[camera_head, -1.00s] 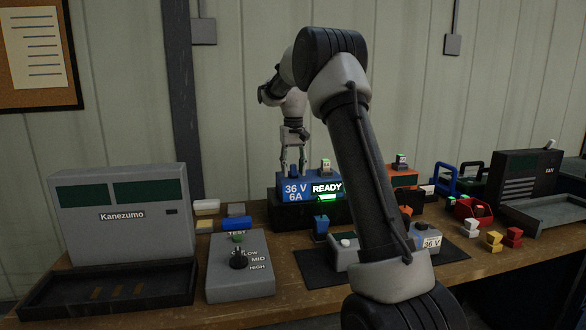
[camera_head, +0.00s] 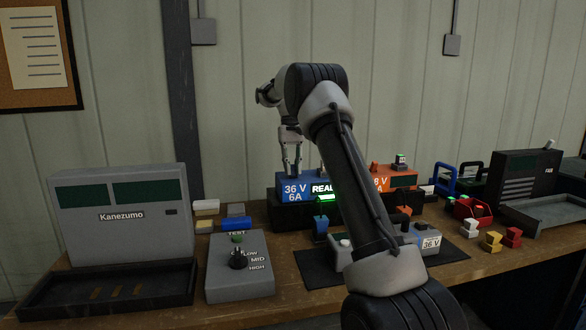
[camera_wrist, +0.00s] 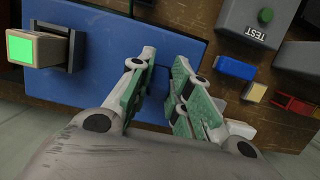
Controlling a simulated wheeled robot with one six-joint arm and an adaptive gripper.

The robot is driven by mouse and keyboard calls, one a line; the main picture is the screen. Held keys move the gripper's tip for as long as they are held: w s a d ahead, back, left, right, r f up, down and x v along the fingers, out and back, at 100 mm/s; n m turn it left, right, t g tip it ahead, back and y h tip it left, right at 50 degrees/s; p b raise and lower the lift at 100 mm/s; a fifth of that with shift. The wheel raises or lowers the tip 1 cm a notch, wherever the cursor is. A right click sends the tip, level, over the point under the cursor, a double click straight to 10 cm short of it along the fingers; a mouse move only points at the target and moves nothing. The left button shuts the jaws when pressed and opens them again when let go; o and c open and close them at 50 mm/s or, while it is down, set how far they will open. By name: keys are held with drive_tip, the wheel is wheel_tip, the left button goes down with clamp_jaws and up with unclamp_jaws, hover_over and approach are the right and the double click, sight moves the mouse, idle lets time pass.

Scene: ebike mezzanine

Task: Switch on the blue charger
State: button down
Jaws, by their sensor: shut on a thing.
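The blue charger (camera_head: 281,186) stands on a black block on the bench and is marked "36 V 6A". Its display (camera_head: 320,188) is lit with a word partly hidden by my arm, and a green light (camera_head: 327,198) glows below it. My gripper (camera_head: 291,172) points down at the charger's top left part. In the wrist view my gripper (camera_wrist: 160,85) is closed around a small blue knob on the charger's top, mostly hidden between the fingers. A green-faced block (camera_wrist: 35,48) in a dark holder sits on the charger (camera_wrist: 95,60) beside the gripper.
An orange charger (camera_head: 380,171) stands just to the right, partly behind my arm. A grey test box (camera_head: 240,272) with a black knob stands in front left. A Kanezumo unit (camera_head: 120,230) is at far left.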

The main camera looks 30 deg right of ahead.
drive_tip(key=shift+w+g, duration=0.15)
drive_tip(key=shift+g, duration=0.15)
drive_tip(key=c, duration=1.3)
unclamp_jaws()
